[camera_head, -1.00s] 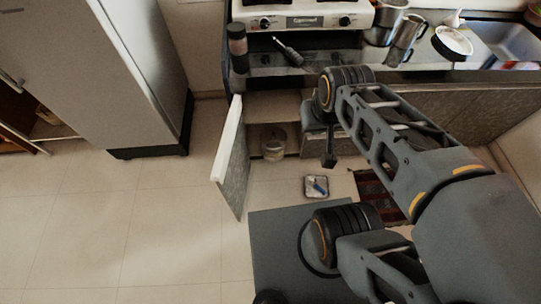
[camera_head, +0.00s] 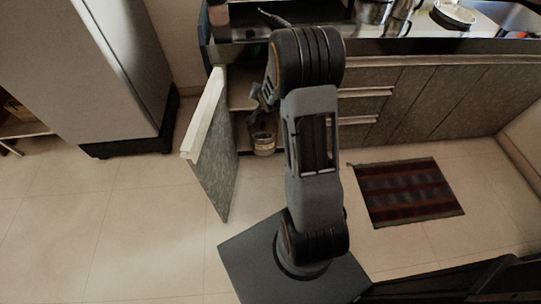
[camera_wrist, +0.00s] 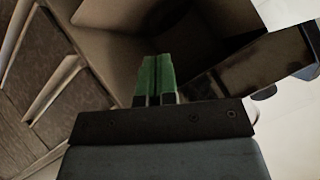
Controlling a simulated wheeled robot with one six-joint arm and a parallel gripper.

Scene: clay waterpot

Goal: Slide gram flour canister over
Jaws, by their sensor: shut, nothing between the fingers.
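A clear jar with pale contents (camera_head: 264,141), likely the gram flour canister, stands upright at the mouth of the open lower cupboard in the head view. My arm hides what lies to its right. No label can be read. My gripper (camera_head: 256,101) shows only partly there, dark, beside my arm, above the jar and inside the cupboard opening. In the wrist view my gripper's green fingertips (camera_wrist: 158,72) are together with nothing between them. They point into a brownish cupboard interior (camera_wrist: 115,50). The jar does not show clearly in the wrist view.
The open cupboard door (camera_head: 209,145) stands out left of the jar. The counter (camera_head: 385,46) overhangs above, with steel jugs (camera_head: 385,15) on it. The fridge (camera_head: 95,75) is at left. A striped mat (camera_head: 408,192) lies right. The floor (camera_head: 120,220) is clear at left.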

